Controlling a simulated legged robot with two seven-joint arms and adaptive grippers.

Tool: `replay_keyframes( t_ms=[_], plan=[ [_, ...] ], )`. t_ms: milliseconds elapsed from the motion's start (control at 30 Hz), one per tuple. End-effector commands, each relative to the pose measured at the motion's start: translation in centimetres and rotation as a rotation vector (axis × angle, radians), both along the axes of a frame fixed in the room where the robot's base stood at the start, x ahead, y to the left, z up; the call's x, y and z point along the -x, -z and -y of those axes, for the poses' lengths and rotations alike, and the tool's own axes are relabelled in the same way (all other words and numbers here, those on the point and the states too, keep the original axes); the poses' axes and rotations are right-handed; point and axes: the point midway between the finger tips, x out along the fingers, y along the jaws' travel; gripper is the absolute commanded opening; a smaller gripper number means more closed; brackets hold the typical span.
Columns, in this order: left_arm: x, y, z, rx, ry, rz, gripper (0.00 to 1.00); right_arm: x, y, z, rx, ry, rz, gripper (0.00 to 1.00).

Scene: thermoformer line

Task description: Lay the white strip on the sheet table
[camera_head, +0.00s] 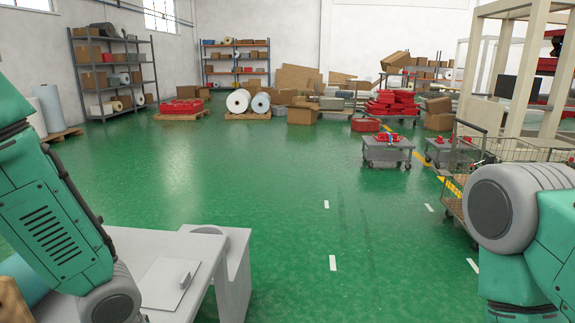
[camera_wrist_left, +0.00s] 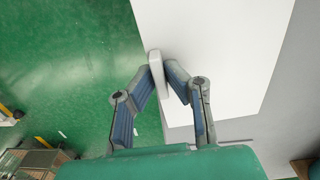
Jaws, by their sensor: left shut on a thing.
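In the left wrist view my left gripper (camera_wrist_left: 163,76) is shut on the white strip (camera_wrist_left: 156,66), a narrow pale piece seen nearly end-on between the fingertips. Behind it is a broad white surface (camera_wrist_left: 225,45), which looks like the sheet table's top; the strip overlaps its edge against the green floor. I cannot tell whether the strip touches it. In the head view a pale table (camera_head: 148,243), likely the sheet table, stands at lower left with a flat panel (camera_head: 160,288) on it. My left arm covers part of that table. Neither gripper shows in the head view.
A wire-sided cart (camera_head: 452,208) stands at right, beside my right arm. Grey trolleys with red parts (camera_head: 387,150) stand farther back. The green floor in the middle is clear.

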Motion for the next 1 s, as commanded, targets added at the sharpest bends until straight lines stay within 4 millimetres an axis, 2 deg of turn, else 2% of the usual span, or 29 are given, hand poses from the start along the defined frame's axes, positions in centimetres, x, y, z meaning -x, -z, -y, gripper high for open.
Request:
replay_keyframes(
  t_ms=[1000],
  plan=[
    [0.0, -5.3, 0.0, -0.001, 0.001, 0.001, 0.0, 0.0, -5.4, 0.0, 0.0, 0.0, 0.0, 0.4]
  ],
)
